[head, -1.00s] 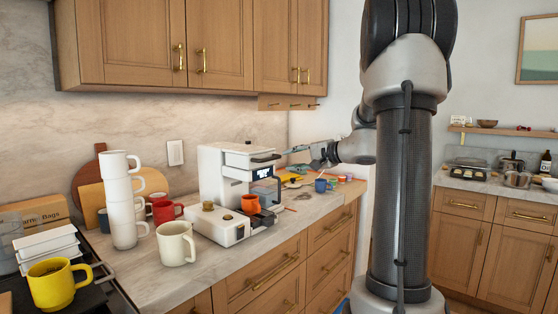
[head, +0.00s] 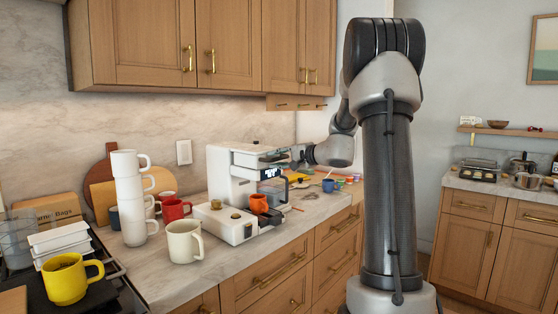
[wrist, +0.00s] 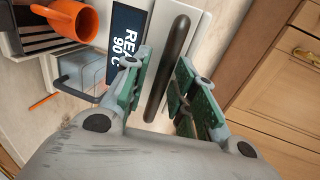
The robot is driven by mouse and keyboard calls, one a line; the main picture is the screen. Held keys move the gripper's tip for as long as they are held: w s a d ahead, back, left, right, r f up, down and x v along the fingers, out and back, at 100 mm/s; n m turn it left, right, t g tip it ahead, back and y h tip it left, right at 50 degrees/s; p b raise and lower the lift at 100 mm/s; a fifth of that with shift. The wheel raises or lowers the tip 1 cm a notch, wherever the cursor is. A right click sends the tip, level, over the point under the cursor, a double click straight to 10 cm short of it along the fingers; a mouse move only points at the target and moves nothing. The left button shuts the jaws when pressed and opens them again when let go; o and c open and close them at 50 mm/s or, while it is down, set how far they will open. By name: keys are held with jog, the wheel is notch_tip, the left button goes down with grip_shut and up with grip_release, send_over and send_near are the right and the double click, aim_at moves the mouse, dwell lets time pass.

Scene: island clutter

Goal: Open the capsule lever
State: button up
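The white coffee machine (head: 222,178) stands on the marble counter, with an orange mug (head: 259,203) at its front. In the head view its dark capsule lever (head: 274,157) shows at the top right of the machine. In the wrist view the lever (wrist: 176,45) is a long black bar over the white top, beside the screen (wrist: 125,38). My gripper (wrist: 157,68) is open, with one green-padded finger on each side of the bar. I cannot tell whether either finger touches it. In the head view my gripper (head: 297,154) is at the machine's right side, its fingers small there.
A stack of white mugs (head: 129,199), a cream mug (head: 183,242) and a red mug (head: 174,210) stand left of the machine. A blue cup (head: 328,185) and small items lie to its right. Wooden cabinets (head: 235,45) hang above.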

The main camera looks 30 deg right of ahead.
grip_shut()
